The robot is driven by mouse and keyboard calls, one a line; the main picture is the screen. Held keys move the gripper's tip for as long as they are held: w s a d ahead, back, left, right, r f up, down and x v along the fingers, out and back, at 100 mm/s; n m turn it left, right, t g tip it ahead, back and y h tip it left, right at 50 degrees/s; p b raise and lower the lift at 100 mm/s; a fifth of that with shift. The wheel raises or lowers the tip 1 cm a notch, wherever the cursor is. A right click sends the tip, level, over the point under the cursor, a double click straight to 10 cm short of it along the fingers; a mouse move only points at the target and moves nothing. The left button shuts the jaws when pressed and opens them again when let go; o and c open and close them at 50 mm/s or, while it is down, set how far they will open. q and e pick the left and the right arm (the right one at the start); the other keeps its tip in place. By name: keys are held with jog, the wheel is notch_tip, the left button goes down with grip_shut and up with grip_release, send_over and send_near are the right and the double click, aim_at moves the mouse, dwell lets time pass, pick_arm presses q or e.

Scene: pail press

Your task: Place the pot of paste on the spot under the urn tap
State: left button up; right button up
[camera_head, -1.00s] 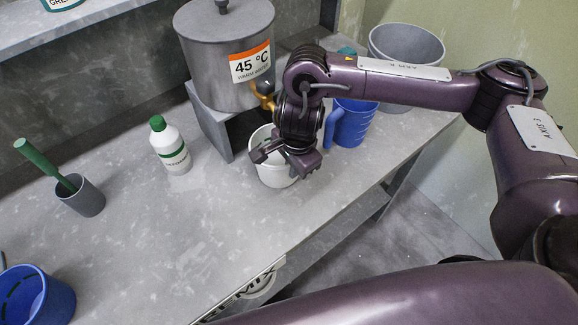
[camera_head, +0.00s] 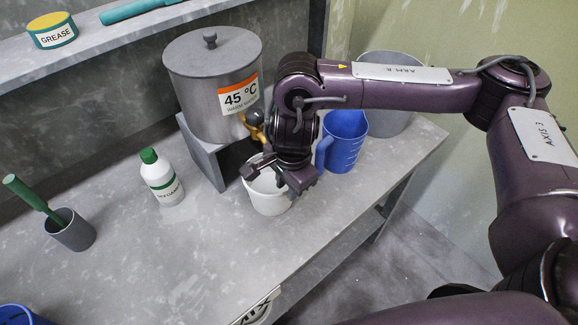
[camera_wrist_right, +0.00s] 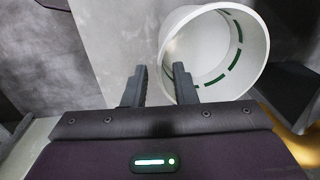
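A white pot (camera_head: 268,203) stands on the bench in front of the urn tap (camera_head: 253,119). It is upright, and no label shows on it. In the right wrist view the pot (camera_wrist_right: 250,50) looks pale inside, with green dashes on its inner wall; I cannot tell what it holds. My right gripper (camera_head: 275,178) is at its rim. In the right wrist view its fingers (camera_wrist_right: 160,86) are apart, with the pot's near wall between their lines; contact cannot be told. The spot under the tap is hidden. My left gripper is out of view.
The urn (camera_head: 212,85) marked 45 °C stands on a grey stand (camera_head: 203,152). A blue jug (camera_head: 345,142) and a grey bucket (camera_head: 392,118) are right of the pot. A white bottle (camera_head: 163,183) and grey cup (camera_head: 72,232) stand left. A grease tin (camera_head: 52,32) is on the shelf.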

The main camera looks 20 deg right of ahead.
notch_tip(320, 180, up, 7)
jog(key=shift+s+d+r, duration=0.15)
jog(key=shift+s, duration=0.2)
dwell(0.5)
